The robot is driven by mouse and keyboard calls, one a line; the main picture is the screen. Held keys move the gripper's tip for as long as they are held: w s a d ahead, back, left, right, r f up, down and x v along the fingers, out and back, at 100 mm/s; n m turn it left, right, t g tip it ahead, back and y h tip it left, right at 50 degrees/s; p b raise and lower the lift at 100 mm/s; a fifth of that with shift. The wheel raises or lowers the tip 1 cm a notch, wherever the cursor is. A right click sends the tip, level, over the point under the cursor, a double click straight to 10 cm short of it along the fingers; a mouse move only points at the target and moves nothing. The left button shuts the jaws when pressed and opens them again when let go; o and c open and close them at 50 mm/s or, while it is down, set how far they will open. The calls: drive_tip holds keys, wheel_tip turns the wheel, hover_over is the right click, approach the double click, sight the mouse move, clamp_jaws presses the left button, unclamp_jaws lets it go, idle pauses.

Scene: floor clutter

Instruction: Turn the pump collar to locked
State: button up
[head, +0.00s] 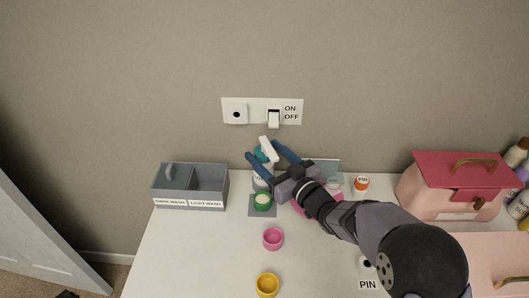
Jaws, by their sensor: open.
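A pump bottle stands near the back of the white table, mostly hidden behind my gripper. Its white pump head (268,149) slants up between my fingers, and a teal part (259,155), perhaps the collar, shows beside it. A bit of its pale body (259,183) shows below. I cannot read the collar's position. My gripper (263,151) is open, with one blue finger on each side of the pump head. I cannot tell whether either finger touches it.
A wall plate (252,111) with an ON/OFF switch is behind. A two-part wash bin (212,185) stands left. A green-rimmed jar (262,201), pink cup (272,239) and yellow cup (267,285) stand in front.

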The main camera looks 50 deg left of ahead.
drive_tip(key=d+b, duration=0.1)
drive_tip(key=d, duration=0.5)
drive_tip(key=shift+s, duration=0.4)
drive_tip(key=shift+d+r, duration=0.1)
drive_tip(key=shift+c, duration=0.7)
